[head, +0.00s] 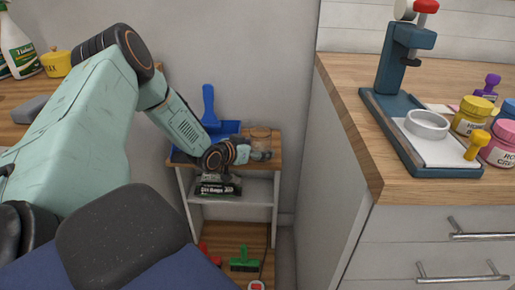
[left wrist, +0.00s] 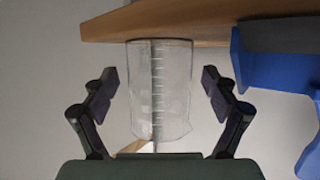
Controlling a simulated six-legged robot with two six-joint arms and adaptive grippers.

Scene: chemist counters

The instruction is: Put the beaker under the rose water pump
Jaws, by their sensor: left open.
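The clear glass beaker (head: 260,133) stands at the right side of the small shelf's wooden top in the head view. In the left wrist view the beaker (left wrist: 160,105) shows its measuring marks and hangs upside down in the picture. My left gripper (head: 264,155) is open in front of the beaker. Its fingers stand on either side of the beaker, with a gap on both sides. My right gripper is not in view. I cannot make out a rose water pump in either view.
The small shelf (head: 184,163) also holds a blue dustpan and brush (head: 210,110). The right counter (head: 350,90) holds a blue press (head: 388,85) and several jars. A grey wall stands close behind the shelf.

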